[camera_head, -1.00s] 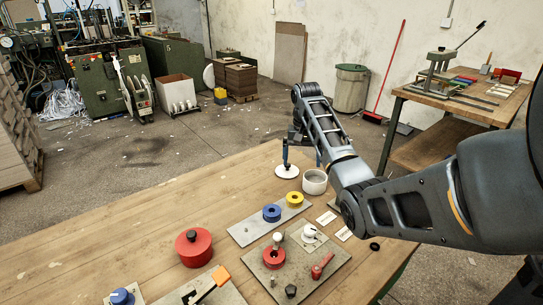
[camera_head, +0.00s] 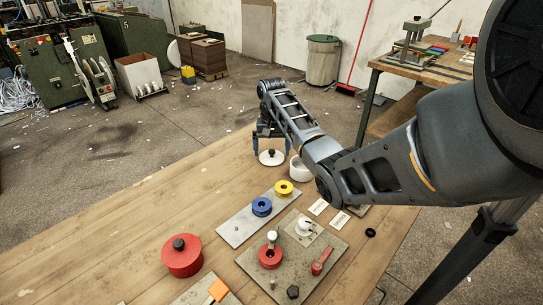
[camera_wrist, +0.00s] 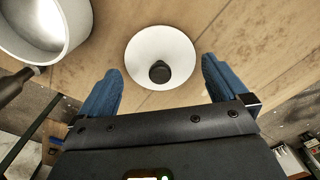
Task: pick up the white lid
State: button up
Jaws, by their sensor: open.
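The white lid (camera_head: 277,160) is a flat round disc with a black knob, lying on the wooden table near its far edge. In the wrist view the lid (camera_wrist: 161,50) lies ahead of the fingers, its black knob centred between them. My gripper (camera_head: 270,143) is open and empty, with its blue-tipped fingers pointing down at the lid. In the wrist view my gripper (camera_wrist: 163,82) has its two fingers wide apart, one on each side of the knob. I cannot tell the exact height of the fingertips above the lid.
A white round pot (camera_head: 299,170) stands close to the right of the lid. A plate with blue (camera_head: 262,207) and yellow (camera_head: 284,188) rings, a red container (camera_head: 182,256) and a fixture board (camera_head: 305,262) lie nearer. The table left of the lid is clear.

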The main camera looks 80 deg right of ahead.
jog(key=shift+f, duration=0.65)
jog(key=shift+c, duration=0.4)
jog(key=c, duration=0.6)
jog(key=shift+r, duration=0.15)
jog(key=shift+c, duration=0.2)
